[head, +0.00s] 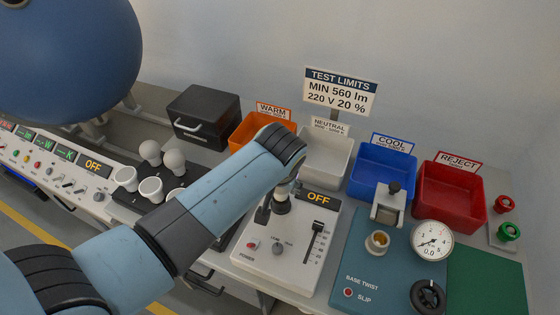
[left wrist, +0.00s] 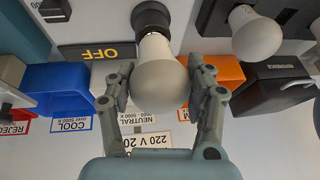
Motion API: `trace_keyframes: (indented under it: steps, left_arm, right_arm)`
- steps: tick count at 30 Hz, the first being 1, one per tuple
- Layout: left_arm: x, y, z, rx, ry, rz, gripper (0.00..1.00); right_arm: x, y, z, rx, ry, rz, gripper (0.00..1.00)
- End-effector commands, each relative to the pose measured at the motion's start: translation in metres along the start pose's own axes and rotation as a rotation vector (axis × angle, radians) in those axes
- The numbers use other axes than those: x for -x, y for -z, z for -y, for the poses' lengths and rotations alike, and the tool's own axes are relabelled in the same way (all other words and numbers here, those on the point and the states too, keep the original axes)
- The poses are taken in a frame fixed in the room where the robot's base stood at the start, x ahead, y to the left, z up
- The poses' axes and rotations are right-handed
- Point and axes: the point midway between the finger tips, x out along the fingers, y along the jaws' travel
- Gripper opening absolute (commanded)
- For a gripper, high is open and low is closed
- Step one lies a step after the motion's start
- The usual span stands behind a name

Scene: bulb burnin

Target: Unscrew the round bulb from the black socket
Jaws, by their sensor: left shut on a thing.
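The round white bulb (left wrist: 165,72) fills the middle of the left wrist view. Its metal base shows between it and the black socket (left wrist: 152,18), so I cannot tell how far it is screwed in. My left gripper (left wrist: 160,74) has a finger on each side of the bulb and is shut on it. In the head view my left arm reaches over the white test unit (head: 257,262), hiding most of the bulb and the fingers. The black socket (head: 282,206) shows just below my wrist. My right gripper is in neither view.
Orange (head: 246,134), white (head: 322,168), blue (head: 378,178) and red (head: 450,208) bins stand behind. A teal base-twist unit (head: 375,262) with a gauge (head: 432,240) is at right. More bulbs stand in a black rack (head: 127,196) at left. The unit display (head: 319,198) reads OFF.

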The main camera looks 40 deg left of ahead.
Motion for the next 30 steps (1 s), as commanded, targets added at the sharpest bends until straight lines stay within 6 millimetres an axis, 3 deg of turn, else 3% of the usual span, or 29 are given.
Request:
trace_keyframes:
  steps: [15,19,26,27,30]
  left_arm:
    - [-0.002,0.002,-0.004,0.882,0.363,0.127,0.21]
    - [0.0,0.001,-0.003,0.989,0.405,0.144,0.21]
    - [0.001,0.001,-0.003,1.0,0.409,0.147,0.21]
    - [0.001,0.001,-0.003,0.999,0.409,0.147,0.58]
    - [0.001,0.001,-0.003,0.998,0.409,0.147,0.72]
  right_arm:
    - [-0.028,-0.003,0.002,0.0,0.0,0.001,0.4]
    - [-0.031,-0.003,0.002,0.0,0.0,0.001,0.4]
    - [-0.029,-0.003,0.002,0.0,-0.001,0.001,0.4]
    - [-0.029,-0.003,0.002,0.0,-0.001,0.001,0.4]
    - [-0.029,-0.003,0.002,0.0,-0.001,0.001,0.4]
